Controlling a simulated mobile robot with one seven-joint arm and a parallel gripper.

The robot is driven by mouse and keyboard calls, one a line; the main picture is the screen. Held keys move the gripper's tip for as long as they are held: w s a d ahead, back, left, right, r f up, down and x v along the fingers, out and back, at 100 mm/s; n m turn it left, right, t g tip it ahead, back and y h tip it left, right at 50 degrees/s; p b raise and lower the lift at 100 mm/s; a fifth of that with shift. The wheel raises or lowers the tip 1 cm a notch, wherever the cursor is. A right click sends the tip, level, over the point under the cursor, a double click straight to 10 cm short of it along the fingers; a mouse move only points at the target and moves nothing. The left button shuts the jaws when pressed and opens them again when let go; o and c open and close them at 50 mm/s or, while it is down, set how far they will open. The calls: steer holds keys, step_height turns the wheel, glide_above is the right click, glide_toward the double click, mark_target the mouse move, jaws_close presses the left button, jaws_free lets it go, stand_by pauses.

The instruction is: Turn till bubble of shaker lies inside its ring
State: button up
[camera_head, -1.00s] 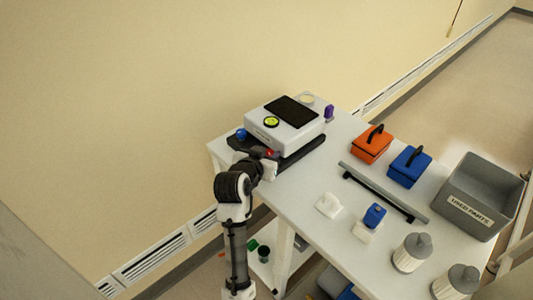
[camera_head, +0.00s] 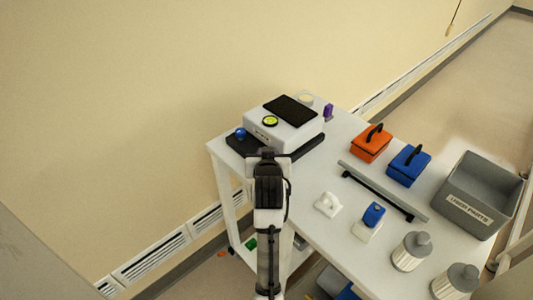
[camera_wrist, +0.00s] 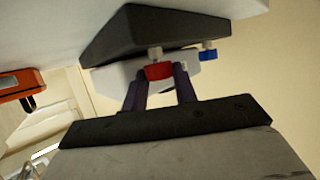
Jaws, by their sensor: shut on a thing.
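The shaker (camera_head: 285,133) is a white box with a black top pad, standing on a dark base at the table's far left end. Its round bubble level (camera_head: 270,121) is yellow-green with a dark rim; the bubble's place against the ring is too small to tell. A blue knob (camera_head: 241,132) stands at the shaker's left corner and also shows in the wrist view (camera_wrist: 208,55). My gripper (camera_wrist: 162,76) is shut on a red knob (camera_wrist: 158,71) under the dark base edge. In the head view my arm hides the red knob.
On the table (camera_head: 300,200) stand an orange case (camera_head: 371,147), a blue case (camera_head: 408,167), a grey bar (camera_head: 384,190), a grey bin (camera_head: 480,195) and two lidded jars. A small purple item (camera_head: 328,111) stands just beyond the shaker. The wall is close behind.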

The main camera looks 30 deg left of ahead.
steer(key=n+g+y, duration=0.2)
steer(key=n, duration=0.1)
steer(key=n+g+y, duration=0.1)
steer(key=y, duration=0.1)
steer(key=shift+w+d+r, duration=0.1)
steer(key=shift+w+d, duration=0.2)
steer(key=shift+d, duration=0.1)
steer(key=shift+w+n+g+y, duration=0.1)
steer(key=shift+n+g+y, duration=0.9)
steer(key=shift+n+g, duration=1.1)
steer(key=o, duration=0.7)
